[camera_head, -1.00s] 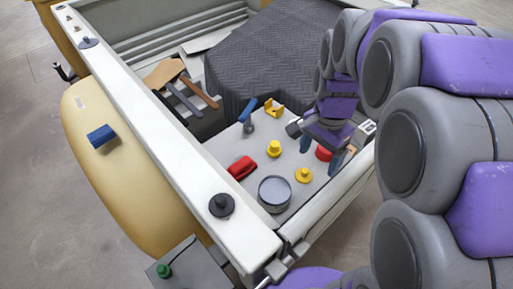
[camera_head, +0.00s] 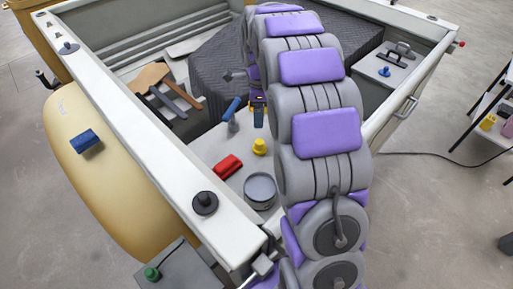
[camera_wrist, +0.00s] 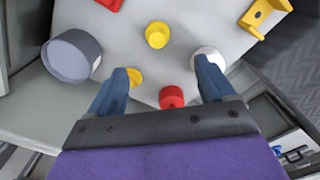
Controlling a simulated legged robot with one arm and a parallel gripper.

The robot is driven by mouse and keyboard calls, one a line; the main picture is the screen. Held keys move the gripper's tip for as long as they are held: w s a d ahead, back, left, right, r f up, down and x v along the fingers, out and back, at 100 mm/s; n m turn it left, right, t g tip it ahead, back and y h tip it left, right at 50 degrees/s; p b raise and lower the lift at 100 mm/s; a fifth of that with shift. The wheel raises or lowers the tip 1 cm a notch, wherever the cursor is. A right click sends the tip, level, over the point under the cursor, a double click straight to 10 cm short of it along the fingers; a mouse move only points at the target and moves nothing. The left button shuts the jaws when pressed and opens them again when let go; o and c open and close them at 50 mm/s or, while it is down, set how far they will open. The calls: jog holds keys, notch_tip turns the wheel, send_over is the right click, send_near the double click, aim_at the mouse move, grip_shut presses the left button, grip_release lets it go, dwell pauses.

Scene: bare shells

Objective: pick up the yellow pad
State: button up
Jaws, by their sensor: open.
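A flat round yellow piece (camera_wrist: 134,77), the best match for the yellow pad, lies on the light deck in the wrist view. The left finger's tip partly covers it; I cannot tell whether they touch. It is hidden behind my arm in the head view. A taller yellow knob (camera_wrist: 157,35) stands beyond the fingers; it shows in the head view (camera_head: 259,147). A yellow bracket (camera_wrist: 265,15) lies at the upper right of the wrist view. My gripper (camera_wrist: 162,66) is open over the deck, with nothing held between its blue fingers.
A red cylinder (camera_wrist: 172,97) stands near the palm, and a white round piece (camera_wrist: 208,57) sits by the right finger. A grey round tin (camera_head: 260,190) and a red block (camera_head: 228,166) are nearby. White rails (camera_head: 150,125) border the deck.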

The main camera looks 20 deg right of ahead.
aim_at(259, 141)
notch_tip(259, 141, down, 10)
jog(key=shift+r+b, duration=0.15)
jog(key=shift+b, duration=0.9)
jog(key=shift+s+d+f+b, duration=0.15)
jog(key=shift+f+b, duration=0.35)
jog(key=shift+f, duration=0.95)
jog(key=shift+s+a+f+b, duration=0.15)
jog(key=shift+f+b, duration=0.3)
jog(key=shift+f, duration=1)
jog(key=shift+d, duration=0.1)
jog(key=shift+r, duration=0.1)
jog(key=shift+c, duration=0.4)
jog(key=c, duration=1.1)
jog(key=shift+c, duration=0.2)
notch_tip(259, 141, up, 10)
jog(key=shift+p, duration=1.25)
jog(key=o, duration=0.6)
jog(key=c, duration=0.4)
